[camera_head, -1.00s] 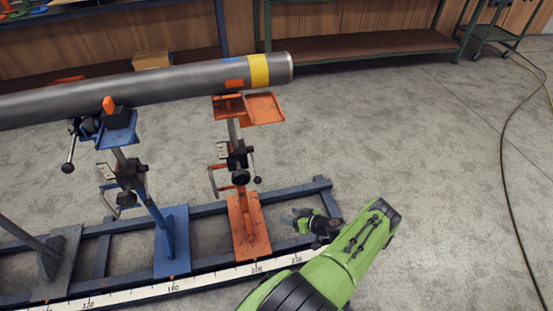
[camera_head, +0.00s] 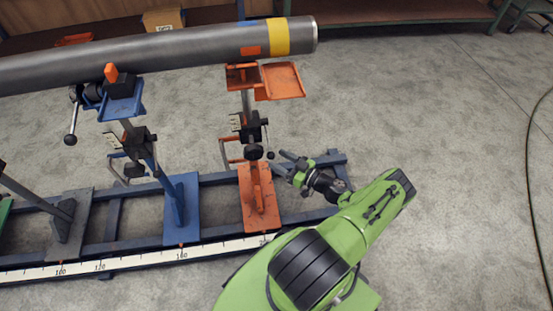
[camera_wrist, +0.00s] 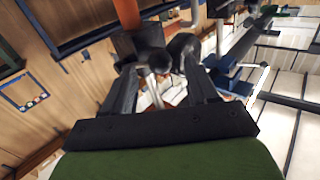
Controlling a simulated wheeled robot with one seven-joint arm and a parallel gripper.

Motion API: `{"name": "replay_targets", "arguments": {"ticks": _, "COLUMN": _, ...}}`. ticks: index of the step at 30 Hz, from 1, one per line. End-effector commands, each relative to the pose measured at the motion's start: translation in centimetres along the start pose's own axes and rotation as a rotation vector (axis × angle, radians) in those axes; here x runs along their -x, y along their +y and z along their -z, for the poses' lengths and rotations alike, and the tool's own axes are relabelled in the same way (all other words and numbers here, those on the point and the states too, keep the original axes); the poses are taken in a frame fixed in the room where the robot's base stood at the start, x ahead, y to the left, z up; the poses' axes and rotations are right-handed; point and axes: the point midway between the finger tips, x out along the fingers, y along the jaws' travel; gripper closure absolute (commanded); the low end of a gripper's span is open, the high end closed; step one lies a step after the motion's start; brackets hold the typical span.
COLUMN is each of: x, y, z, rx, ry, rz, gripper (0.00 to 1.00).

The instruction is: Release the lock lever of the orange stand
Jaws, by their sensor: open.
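The orange stand (camera_head: 259,197) stands on the blue rail frame, under the pipe's right end. Its black clamp block (camera_head: 249,131) sits on the grey post. The lock lever (camera_head: 268,141) hangs at the block's right side, with a black ball knob (camera_head: 270,154) at its low end. My gripper (camera_head: 281,162) is open, just right of the knob and pointing at it. In the wrist view, a black ball (camera_wrist: 158,61) shows between the tips of my open fingers (camera_wrist: 160,74). I cannot tell whether they touch it.
The steel pipe (camera_head: 180,52) with a yellow band lies across the stands. An orange tray (camera_head: 281,81) juts out above my gripper. A blue stand (camera_head: 181,205) is at the left. The blue rail (camera_head: 225,177) runs below.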

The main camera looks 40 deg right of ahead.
Motion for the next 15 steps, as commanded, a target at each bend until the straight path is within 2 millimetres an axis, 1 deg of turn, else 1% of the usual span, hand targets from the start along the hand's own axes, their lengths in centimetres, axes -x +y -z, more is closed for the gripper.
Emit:
{"name": "replay_targets", "arguments": {"ticks": 1, "x": -0.8, "y": 0.0, "z": -0.1, "rx": 0.001, "ry": 0.001, "rz": 0.001, "gripper": 0.42}}
{"name": "replay_targets", "arguments": {"ticks": 4, "x": -1.8, "y": 0.0, "z": -0.1, "rx": 0.001, "ry": 0.0, "rz": 0.0, "gripper": 0.42}}
{"name": "replay_targets", "arguments": {"ticks": 7, "x": -2.1, "y": 0.1, "z": 0.0, "rx": 0.0, "ry": 0.0, "rz": -0.001, "gripper": 0.42}}
{"name": "replay_targets", "arguments": {"ticks": 12, "x": -2.0, "y": 0.1, "z": 0.0, "rx": 0.0, "ry": 0.0, "rz": -0.001, "gripper": 0.42}}
{"name": "replay_targets", "arguments": {"ticks": 13, "x": -2.0, "y": 0.1, "z": 0.0, "rx": 0.0, "ry": 0.0, "rz": -0.001, "gripper": 0.45}}
{"name": "replay_targets", "arguments": {"ticks": 15, "x": -2.0, "y": 0.1, "z": 0.0, "rx": 0.0, "ry": 0.0, "rz": -0.001, "gripper": 0.56}}
